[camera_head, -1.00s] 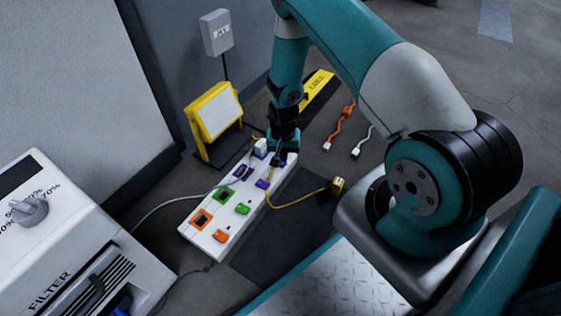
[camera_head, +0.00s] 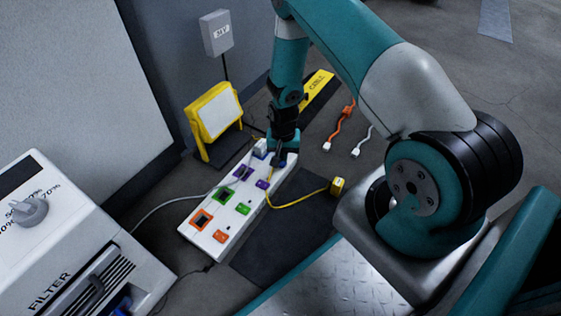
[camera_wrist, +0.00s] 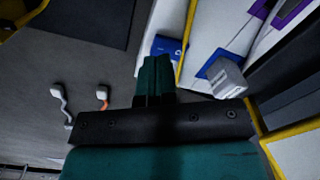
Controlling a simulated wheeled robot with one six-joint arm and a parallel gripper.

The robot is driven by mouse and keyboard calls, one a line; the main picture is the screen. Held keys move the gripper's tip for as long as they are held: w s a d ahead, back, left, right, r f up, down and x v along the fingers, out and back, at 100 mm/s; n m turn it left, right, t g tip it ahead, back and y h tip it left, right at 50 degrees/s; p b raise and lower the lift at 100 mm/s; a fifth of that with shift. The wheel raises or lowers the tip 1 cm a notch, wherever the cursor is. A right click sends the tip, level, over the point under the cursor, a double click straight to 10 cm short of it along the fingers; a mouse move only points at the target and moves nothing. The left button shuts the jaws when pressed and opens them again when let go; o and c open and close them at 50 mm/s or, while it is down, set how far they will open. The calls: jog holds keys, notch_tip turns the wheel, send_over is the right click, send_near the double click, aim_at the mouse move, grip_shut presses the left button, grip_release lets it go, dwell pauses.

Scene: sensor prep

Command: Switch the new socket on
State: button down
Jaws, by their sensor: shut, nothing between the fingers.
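A long white power strip (camera_head: 208,228) lies on the floor with orange (camera_head: 201,219), green (camera_head: 223,196), purple (camera_head: 243,173) and blue sockets. Each visible socket has a like-coloured switch beside it. At the far end, the blue socket (camera_wrist: 207,68) holds a grey plug (camera_wrist: 226,77). Its blue switch (camera_wrist: 166,45) shows just beyond my fingertips in the wrist view. My gripper (camera_head: 279,160) points down over that end, beside the plug. It is shut and empty (camera_wrist: 155,62). I cannot tell whether the fingertips touch the switch.
A yellow-framed panel (camera_head: 214,115) stands behind the strip. Orange (camera_head: 341,125) and white (camera_head: 362,143) leads lie to the right. The filter machine (camera_head: 75,250) stands at front left.

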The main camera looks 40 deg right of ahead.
jog(key=shift+f+b, duration=0.75)
jog(key=shift+f, duration=0.5)
dwell(1.0)
notch_tip(320, 180, up, 7)
jog(key=p, duration=0.6)
jog(key=shift+p, duration=0.4)
